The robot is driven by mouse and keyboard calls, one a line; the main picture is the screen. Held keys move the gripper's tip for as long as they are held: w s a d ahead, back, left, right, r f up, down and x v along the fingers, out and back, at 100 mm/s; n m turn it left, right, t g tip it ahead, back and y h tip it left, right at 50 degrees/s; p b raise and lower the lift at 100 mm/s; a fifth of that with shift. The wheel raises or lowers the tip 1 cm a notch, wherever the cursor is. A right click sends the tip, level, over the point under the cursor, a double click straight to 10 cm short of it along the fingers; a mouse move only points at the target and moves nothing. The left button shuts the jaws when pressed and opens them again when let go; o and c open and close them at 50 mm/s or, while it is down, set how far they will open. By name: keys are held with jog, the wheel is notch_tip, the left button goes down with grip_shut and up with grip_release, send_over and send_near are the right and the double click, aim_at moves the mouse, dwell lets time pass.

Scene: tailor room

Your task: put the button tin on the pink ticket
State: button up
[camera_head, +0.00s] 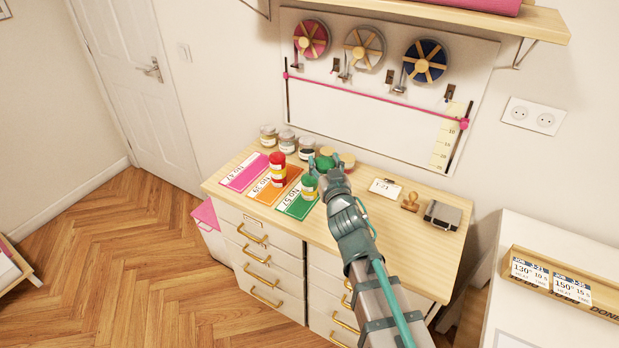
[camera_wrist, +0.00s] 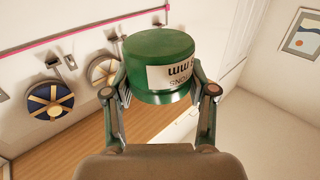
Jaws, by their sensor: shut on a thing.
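The green button tin (camera_wrist: 160,60) with a white label is between the two fingers of my gripper (camera_wrist: 160,95) in the wrist view. My gripper (camera_head: 322,168) is shut on it. In the head view the held tin (camera_head: 325,162) shows as a green top above the back part of the dresser, behind the green ticket. The pink ticket (camera_head: 243,175) lies at the left end of the dresser top, bare, to the left of my gripper. Whether the tin touches anything below is hidden.
Several jars (camera_head: 287,142) line the back. A card (camera_head: 385,188), stamp (camera_head: 410,202) and dark box (camera_head: 442,215) are right.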

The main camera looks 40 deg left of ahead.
jog(key=shift+n+g+y, duration=0.4)
jog(key=shift+g, duration=0.1)
jog(key=s+a, duration=0.2)
jog(key=s, duration=0.1)
jog(key=shift+a+f, duration=0.15)
jog(key=shift+a, duration=0.2)
jog(key=w+a+f+b, duration=0.1)
jog(key=w+a+f, duration=0.1)
jog(key=w, duration=0.1)
jog(key=w+a+f, duration=0.3)
jog(key=w+a+f+b, duration=0.1)
jog(key=w+a+f, duration=0.1)
jog(key=w+f, duration=0.1)
jog(key=shift+w+a+b, duration=0.3)
jog(key=shift+w+a, duration=0.05)
jog(key=shift+a, duration=0.05)
jog(key=shift+w+a+f, duration=0.3)
jog(key=shift+w+f, duration=0.1)
jog(key=shift+f, duration=0.2)
jog(key=f, duration=0.2)
jog(key=shift+w+a+f, duration=0.2)
jog(key=shift+w+f, duration=0.05)
jog(key=shift+f, duration=0.4)
jog(key=shift+f, duration=0.15)
